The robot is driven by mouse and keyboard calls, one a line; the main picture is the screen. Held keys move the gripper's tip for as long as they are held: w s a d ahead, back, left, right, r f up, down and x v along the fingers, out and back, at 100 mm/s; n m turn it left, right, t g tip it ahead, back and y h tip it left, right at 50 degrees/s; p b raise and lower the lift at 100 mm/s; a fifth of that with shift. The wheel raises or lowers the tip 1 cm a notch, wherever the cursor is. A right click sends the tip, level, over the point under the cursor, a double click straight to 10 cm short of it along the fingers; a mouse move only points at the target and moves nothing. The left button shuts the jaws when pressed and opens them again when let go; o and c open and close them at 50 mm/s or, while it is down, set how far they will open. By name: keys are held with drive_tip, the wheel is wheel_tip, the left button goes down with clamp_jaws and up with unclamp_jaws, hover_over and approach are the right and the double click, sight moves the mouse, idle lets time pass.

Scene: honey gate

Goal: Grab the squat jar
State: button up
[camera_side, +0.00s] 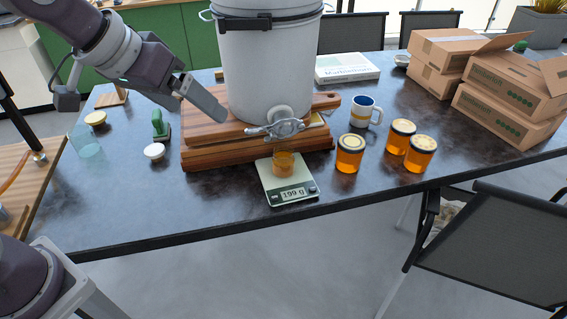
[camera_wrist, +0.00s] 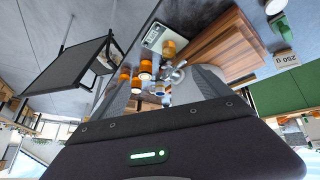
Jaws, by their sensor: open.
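A short, wide open glass jar (camera_side: 283,165) with amber honey in it stands on the white scale (camera_side: 300,195), under the tap (camera_side: 285,127) of the white bucket; it looks like the squat jar. The scale reads 199 g. In the wrist view the jar (camera_wrist: 169,48) shows on the scale (camera_wrist: 153,37). My gripper (camera_side: 221,114) is open and points down to the right, above the wooden boards and in front of the bucket's left side. It is apart from the jar, up and to its left. The bucket partly fills the view beyond my fingers in the wrist view.
The white bucket (camera_side: 268,70) stands on stacked wooden boards (camera_side: 205,158). Three lidded honey jars (camera_side: 349,153) and a mug (camera_side: 363,112) stand right of the scale. A white lid (camera_side: 154,151), a green stamp-like object (camera_side: 160,126) and a teal glass (camera_side: 87,143) stand left. Front-left tabletop is clear.

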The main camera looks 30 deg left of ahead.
sight(284, 160)
drive_tip(key=w+d+f, duration=0.5)
drive_tip(key=w+f, duration=0.4)
drive_tip(key=w, duration=0.3)
drive_tip(key=w+f+t, duration=0.1)
drive_tip(key=w+f, duration=0.2)
drive_tip(key=f, duration=0.4)
drive_tip(key=w+d+f+n+t+y, duration=0.1)
drive_tip(key=w+f+t, duration=0.1)
drive_tip(key=f, duration=0.5)
drive_tip(key=w+f+t+y, duration=0.1)
drive_tip(key=w+f, duration=0.3)
drive_tip(key=f, duration=0.3)
drive_tip(key=shift+w+d+f+n+t, duration=0.2)
drive_tip(key=shift+d+f+n+t, duration=0.05)
drive_tip(key=shift+d+n+t, duration=0.15)
drive_tip(key=a+f, duration=0.1)
drive_tip(key=a+f+t+y, duration=0.1)
drive_tip(key=a, duration=0.1)
drive_tip(key=shift+w+a+t, duration=0.1)
drive_tip(key=shift+a+t, duration=0.1)
drive_tip(key=shift+t, duration=0.1)
drive_tip(key=shift+y, duration=0.4)
drive_tip(key=x, duration=0.2)
drive_tip(key=a+x, duration=0.1)
drive_tip(key=x, duration=0.1)
drive_tip(key=r+x, duration=0.1)
drive_tip(key=x, duration=0.2)
drive_tip(key=shift+w+a, duration=0.2)
drive_tip(key=c, duration=1.9)
